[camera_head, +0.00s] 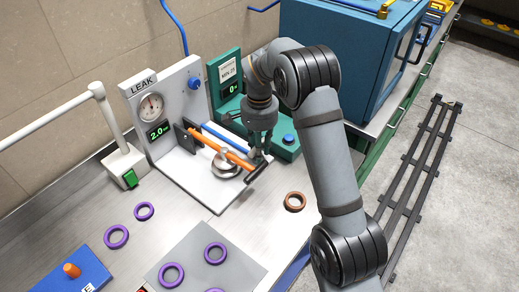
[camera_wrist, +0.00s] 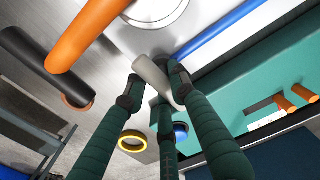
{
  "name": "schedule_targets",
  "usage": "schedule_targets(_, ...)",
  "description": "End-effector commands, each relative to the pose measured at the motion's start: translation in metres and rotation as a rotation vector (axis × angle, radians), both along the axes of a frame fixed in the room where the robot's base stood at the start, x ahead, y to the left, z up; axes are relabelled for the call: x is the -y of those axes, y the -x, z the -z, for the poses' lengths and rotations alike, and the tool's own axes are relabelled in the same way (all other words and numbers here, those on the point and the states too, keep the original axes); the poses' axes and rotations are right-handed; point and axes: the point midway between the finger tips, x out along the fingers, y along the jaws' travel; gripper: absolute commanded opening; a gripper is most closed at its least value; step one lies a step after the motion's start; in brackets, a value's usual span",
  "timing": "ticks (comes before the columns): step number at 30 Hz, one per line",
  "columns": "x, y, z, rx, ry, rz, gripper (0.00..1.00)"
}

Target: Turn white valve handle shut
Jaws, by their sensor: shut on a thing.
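The white valve handle (camera_wrist: 150,73) shows in the wrist view as a pale, slanted bar between my fingertips. My gripper (camera_wrist: 157,87) is shut on it, with dark green fingers on both sides. In the head view my gripper (camera_head: 262,142) points down at the right side of the leak-test station (camera_head: 190,85), and the white handle cannot be made out there. A blue pipe (camera_wrist: 225,30) runs close by the handle. The handle's pivot is hidden.
An orange bar (camera_head: 220,144) with a black crossbar (camera_head: 257,172) lies close left of my gripper. A green station (camera_head: 226,95) stands behind, and a large blue cabinet (camera_head: 335,55) is at the right.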

Motion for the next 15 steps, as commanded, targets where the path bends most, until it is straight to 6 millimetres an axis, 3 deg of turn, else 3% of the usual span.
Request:
schedule_targets(6, -0.0001, -0.001, -0.0006, 0.003, -0.001, -0.001, 0.0)
schedule_targets(15, 0.0, -0.0009, -0.0002, 0.004, -0.001, 0.094, 0.0)
